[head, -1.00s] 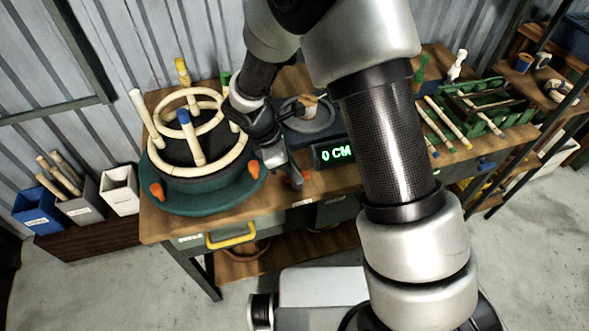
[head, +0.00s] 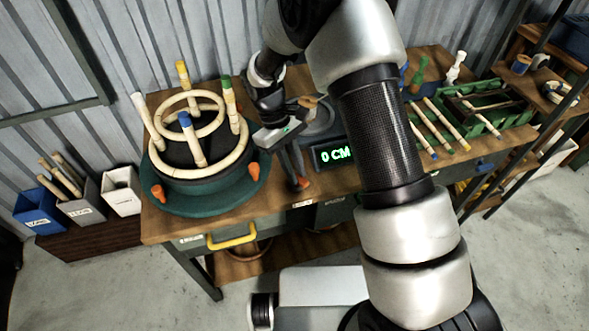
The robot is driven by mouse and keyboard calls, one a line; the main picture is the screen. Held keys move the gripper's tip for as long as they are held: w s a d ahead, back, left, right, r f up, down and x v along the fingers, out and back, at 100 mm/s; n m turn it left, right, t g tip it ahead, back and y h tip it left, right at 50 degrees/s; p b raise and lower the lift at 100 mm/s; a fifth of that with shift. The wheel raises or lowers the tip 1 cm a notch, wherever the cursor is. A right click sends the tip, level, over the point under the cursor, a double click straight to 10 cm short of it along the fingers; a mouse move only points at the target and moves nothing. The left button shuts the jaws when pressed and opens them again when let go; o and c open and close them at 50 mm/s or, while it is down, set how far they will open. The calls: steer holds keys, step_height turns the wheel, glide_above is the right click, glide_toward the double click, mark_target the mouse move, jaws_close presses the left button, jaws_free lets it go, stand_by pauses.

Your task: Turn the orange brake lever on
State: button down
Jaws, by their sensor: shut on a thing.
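The orange brake lever (head: 304,183) shows as a small orange end near the front edge of the workbench, right of the round green turntable. My gripper (head: 298,174) points down there, its dark fingers shut on the lever. The fingers and gripper body hide most of the lever, so its exact angle cannot be told. The green turntable (head: 205,203) carries a dark drum with pale rattan rings and upright pegs with coloured tips. Two orange knobs (head: 158,193) (head: 254,169) sit on its rim.
A display (head: 333,154) reading "0 CM" stands right of my gripper. A green rack (head: 492,125) with pale rods lies farther right. A yellow drawer handle (head: 231,237) sticks out in front. Bins (head: 40,212) stand at the left, and a shelf at the right.

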steer(key=m+y, duration=0.1)
steer(key=m, duration=0.2)
steer(key=m+g+y, duration=0.1)
steer(key=m, duration=0.2)
steer(key=shift+w+d, duration=0.1)
steer(key=shift+d, duration=0.1)
stand_by(0.4)
steer(key=c, duration=1.6)
jaws_free()
steer(key=shift+c, duration=0.2)
steer(key=p+v, duration=0.1)
steer(key=v, duration=1.6)
steer(key=shift+w+r, duration=0.15)
steer(key=shift+r, duration=0.1)
steer(key=shift+d, duration=0.15)
